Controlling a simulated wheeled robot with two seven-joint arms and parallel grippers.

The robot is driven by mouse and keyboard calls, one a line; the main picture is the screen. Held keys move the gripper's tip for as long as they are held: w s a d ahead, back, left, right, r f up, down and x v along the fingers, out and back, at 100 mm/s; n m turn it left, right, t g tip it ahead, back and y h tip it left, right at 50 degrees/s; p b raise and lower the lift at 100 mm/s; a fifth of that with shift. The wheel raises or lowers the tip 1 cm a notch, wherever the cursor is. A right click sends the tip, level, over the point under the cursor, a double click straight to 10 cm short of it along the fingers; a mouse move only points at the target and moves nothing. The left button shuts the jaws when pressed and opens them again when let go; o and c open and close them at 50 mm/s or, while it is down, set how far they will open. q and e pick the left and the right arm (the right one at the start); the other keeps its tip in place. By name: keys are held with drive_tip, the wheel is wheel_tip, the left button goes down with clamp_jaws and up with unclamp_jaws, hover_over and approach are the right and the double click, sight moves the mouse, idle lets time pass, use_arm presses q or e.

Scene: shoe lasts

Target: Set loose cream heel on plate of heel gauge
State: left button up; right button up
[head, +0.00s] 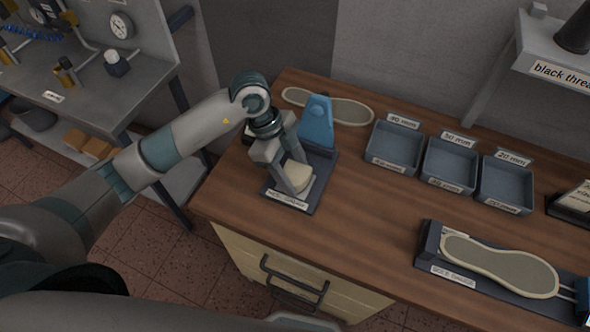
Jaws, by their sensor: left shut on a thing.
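The cream heel (298,176) is at the plate of the heel gauge (305,202), a dark base with a blue upright (317,122) behind. My left gripper (294,188) reaches down over the gauge and is shut on the heel. The fingers hide part of the heel, and I cannot tell whether it touches the plate. My right gripper is not in view.
A sole (328,105) lies behind the gauge. Blue-grey labelled trays (398,147) stand to the right. A sole gauge (432,245) holding another sole (500,265) is at the front right. The wooden bench (355,225) is clear between the gauges.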

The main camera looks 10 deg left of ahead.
use_arm(q)
drive_tip(key=shift+f, duration=0.1)
drive_tip(key=o, duration=1.1)
drive_tip(key=shift+w+a+r, duration=0.1)
drive_tip(key=shift+a+r, duration=0.1)
drive_tip(key=shift+r, duration=0.4)
drive_tip(key=b+v, duration=0.3)
drive_tip(key=v, duration=0.8)
